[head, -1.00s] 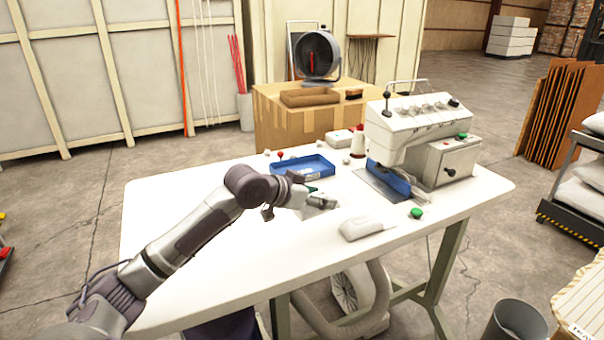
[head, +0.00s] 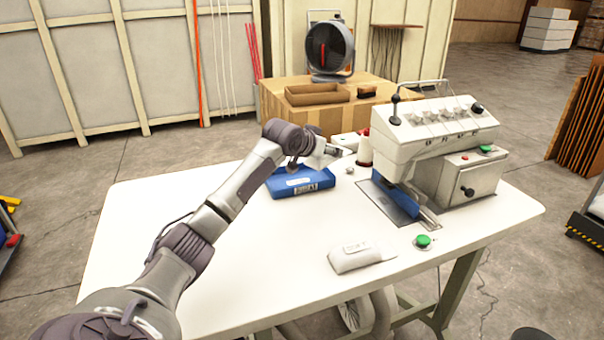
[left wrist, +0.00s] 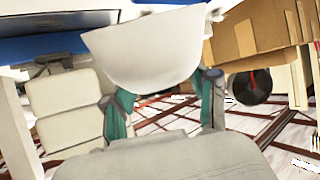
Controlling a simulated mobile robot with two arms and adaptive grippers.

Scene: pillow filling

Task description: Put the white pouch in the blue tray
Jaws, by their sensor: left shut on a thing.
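My left gripper (head: 333,151) is over the far right corner of the blue tray (head: 296,192) in the head view. In the left wrist view a smooth, rounded white pouch (left wrist: 145,52) sits between the teal fingertips of this gripper (left wrist: 165,105), which is shut on it. In the head view the pouch is hard to tell from the white wrist and the white items behind. The arm hides part of the tray; a printed label shows on its near wall. A blue edge (left wrist: 60,46) shows at the upper left of the wrist view. My right gripper is not in view.
A white wedge-shaped item with printing (head: 362,256) lies near the table's front edge, beside a green button (head: 423,241). A white sewing machine (head: 430,140) stands at the right. A cardboard box (head: 283,98) stands behind the table. The left tabletop (head: 140,230) is clear.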

